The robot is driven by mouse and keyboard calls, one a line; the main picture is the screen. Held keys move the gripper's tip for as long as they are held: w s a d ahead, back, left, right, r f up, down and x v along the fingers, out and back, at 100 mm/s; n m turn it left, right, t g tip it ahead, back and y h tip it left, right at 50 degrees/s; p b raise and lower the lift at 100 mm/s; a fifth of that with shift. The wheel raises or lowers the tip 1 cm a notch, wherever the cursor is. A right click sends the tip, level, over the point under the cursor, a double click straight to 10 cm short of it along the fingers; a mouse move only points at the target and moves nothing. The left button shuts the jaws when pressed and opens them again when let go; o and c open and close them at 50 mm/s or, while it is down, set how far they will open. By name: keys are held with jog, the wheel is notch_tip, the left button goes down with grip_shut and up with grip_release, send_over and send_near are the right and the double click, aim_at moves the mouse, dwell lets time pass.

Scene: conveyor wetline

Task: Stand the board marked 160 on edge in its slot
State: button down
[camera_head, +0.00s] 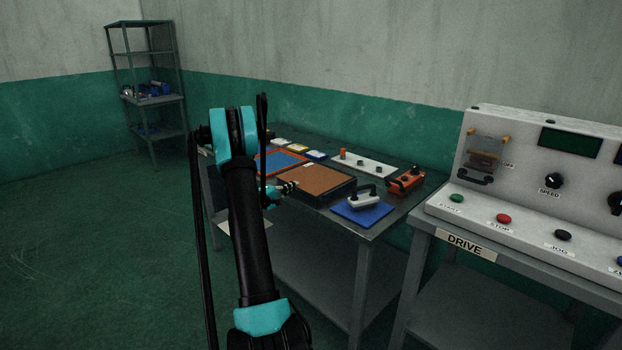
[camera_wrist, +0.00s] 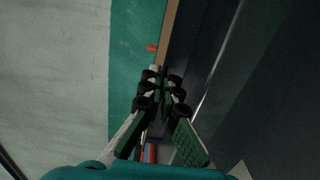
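No number 160 is readable in either view, so I cannot tell which piece is that board. Its slot cannot be made out either. A flat brown panel (camera_head: 316,179) in a dark frame lies on the table. An orange-framed blue panel (camera_head: 279,161) lies behind it to the left. My gripper (camera_head: 293,185) is at the left edge of the brown panel in the head view; contact cannot be judged. In the wrist view my gripper (camera_wrist: 161,73) has its fingers together, with nothing seen held between them.
A blue mat (camera_head: 352,216) bears a white handled block (camera_head: 364,199). An orange handled block (camera_head: 406,181), a white strip with pegs (camera_head: 378,168) and small coloured pieces (camera_head: 298,148) lie behind. A control console (camera_head: 540,220) stands right; a shelf rack (camera_head: 150,97) stands back left.

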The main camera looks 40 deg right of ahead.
jog(key=shift+r, duration=3.55)
